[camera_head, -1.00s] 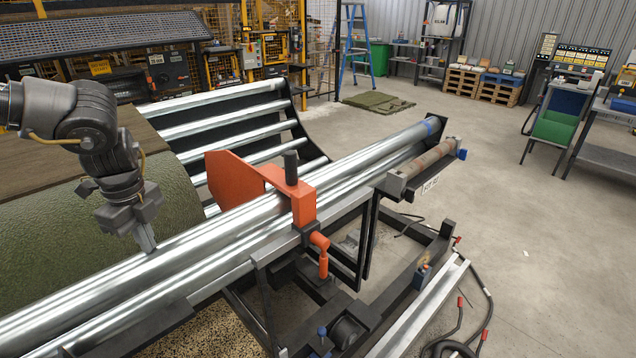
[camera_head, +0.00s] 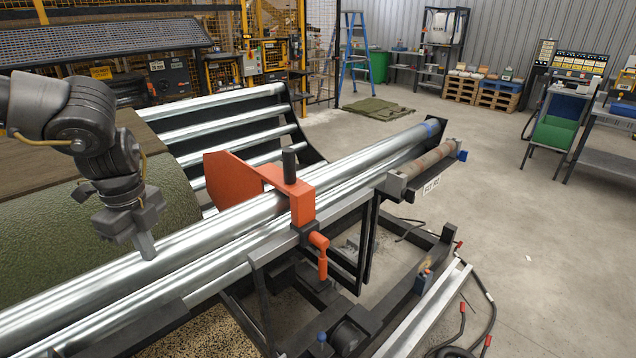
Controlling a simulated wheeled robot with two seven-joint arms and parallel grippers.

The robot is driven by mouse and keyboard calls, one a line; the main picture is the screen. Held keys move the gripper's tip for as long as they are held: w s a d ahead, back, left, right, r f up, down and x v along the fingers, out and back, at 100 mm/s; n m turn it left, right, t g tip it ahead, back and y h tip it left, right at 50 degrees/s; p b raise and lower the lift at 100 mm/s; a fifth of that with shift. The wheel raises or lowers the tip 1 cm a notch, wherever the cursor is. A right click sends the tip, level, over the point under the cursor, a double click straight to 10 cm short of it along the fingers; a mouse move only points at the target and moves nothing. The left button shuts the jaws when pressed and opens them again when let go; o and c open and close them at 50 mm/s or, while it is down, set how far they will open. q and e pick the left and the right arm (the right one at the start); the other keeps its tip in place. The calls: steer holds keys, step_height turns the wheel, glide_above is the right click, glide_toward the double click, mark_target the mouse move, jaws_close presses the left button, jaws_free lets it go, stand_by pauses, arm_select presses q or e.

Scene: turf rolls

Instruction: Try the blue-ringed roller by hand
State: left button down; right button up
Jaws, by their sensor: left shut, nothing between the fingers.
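The blue-ringed roller (camera_head: 350,168) is a long shiny metal tube running from the lower left to the upper right, with a blue band (camera_head: 431,128) near its far right end. My left gripper (camera_head: 147,252) points down with its fingers shut and empty. Its fingertips are at the roller's upper surface, left of the orange bracket; I cannot tell for sure if they touch. A large green turf roll (camera_head: 60,235) lies behind the roller, partly hidden by my left arm. My right gripper is not in view.
An orange bracket (camera_head: 303,205) with a handle straddles the rollers right of my left gripper. A second metal roller (camera_head: 240,265) runs parallel in front. A rusty short roller (camera_head: 430,162) sits in a holder at right. Open floor lies beyond.

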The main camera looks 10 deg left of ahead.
arm_select(q)
steer(key=shift+a, duration=0.1)
steer(key=shift+w+a+r+p, duration=0.1)
steer(key=shift+r+p, duration=0.2)
steer(key=shift+r, duration=0.1)
steer(key=shift+w+a+r+p, duration=0.1)
steer(key=shift+r+p, duration=0.15)
steer(key=shift+r, duration=0.15)
steer(key=shift+s+d+r+p, duration=0.1)
steer(key=shift+r+p, duration=0.1)
steer(key=shift+r, duration=0.35)
steer(key=shift+s+d+r+p, duration=0.1)
steer(key=shift+r+p, duration=0.05)
steer(key=shift+r, duration=0.4)
steer(key=shift+w, duration=0.1)
steer(key=shift+a+f, duration=0.1)
